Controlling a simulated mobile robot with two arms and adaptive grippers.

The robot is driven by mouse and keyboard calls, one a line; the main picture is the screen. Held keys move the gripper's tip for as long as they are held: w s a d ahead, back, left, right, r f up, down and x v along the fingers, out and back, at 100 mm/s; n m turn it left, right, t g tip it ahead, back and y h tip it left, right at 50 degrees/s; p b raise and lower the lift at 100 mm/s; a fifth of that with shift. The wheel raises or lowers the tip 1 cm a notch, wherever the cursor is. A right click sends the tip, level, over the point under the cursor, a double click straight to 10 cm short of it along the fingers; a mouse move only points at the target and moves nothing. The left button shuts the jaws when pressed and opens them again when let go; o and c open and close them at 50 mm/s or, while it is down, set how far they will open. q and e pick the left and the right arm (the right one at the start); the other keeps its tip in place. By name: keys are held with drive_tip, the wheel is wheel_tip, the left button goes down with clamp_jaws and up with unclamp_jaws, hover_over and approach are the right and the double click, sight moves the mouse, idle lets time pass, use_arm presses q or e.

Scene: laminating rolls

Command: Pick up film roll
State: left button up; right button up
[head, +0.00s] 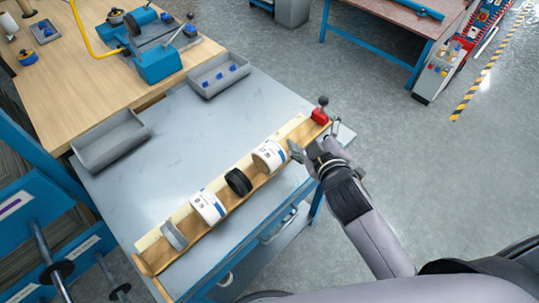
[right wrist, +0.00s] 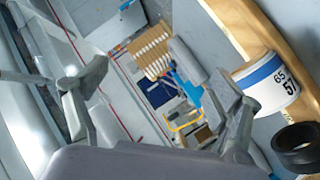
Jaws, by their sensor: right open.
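Two white film rolls with blue bands lie in a long wooden trough on the grey bench: one near the right end (head: 269,156) and one left of the middle (head: 208,206). A black ring (head: 238,182) sits between them, and a grey roll (head: 173,235) is near the left end. My right gripper (head: 310,153) is open and empty, just right of the right-hand white roll. In the right wrist view, a white roll (right wrist: 268,85) with printed figures is beside the right finger, outside the open jaws (right wrist: 155,88). My left gripper is not in view.
A red clamp with a black knob (head: 320,113) stands at the trough's right end. A blue machine (head: 158,62) is on the wooden table. The bench middle is clear.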

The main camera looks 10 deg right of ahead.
drive_tip(key=w+a+r+n+t+y, duration=0.1)
drive_tip(key=a+r+n+t+y, duration=0.3)
drive_tip(key=r, duration=0.5)
drive_tip(key=w+a+r+n+t+y, duration=0.2)
drive_tip(key=a+r+n+y, duration=0.15)
drive_tip(key=r+n, duration=0.35)
drive_tip(key=s+a+r+n+g+y, duration=0.45)
drive_tip(key=a+r+n+y, duration=0.45)
drive_tip(key=n, duration=0.3)
drive_tip(key=s+a+f+n+g+y, duration=0.35)
drive_tip(key=s+a+n+g, duration=0.5)
drive_tip(key=n+g, duration=0.7)
drive_tip(key=n+t+h, duration=0.3)
drive_tip(key=n+h, duration=1)
drive_tip(key=h, duration=0.4)
approach(273, 153)
drive_tip(key=p+x, duration=0.3)
drive_tip(key=x, duration=0.4)
drive_tip(key=shift+s+a, duration=0.1)
drive_tip(key=shift+s, duration=0.05)
drive_tip(key=shift+p+x, duration=0.7)
drive_tip(key=shift+x, duration=0.1)
drive_tip(key=p+x, duration=0.1)
drive_tip(key=x, duration=0.3)
drive_tip(key=shift+w, duration=0.2)
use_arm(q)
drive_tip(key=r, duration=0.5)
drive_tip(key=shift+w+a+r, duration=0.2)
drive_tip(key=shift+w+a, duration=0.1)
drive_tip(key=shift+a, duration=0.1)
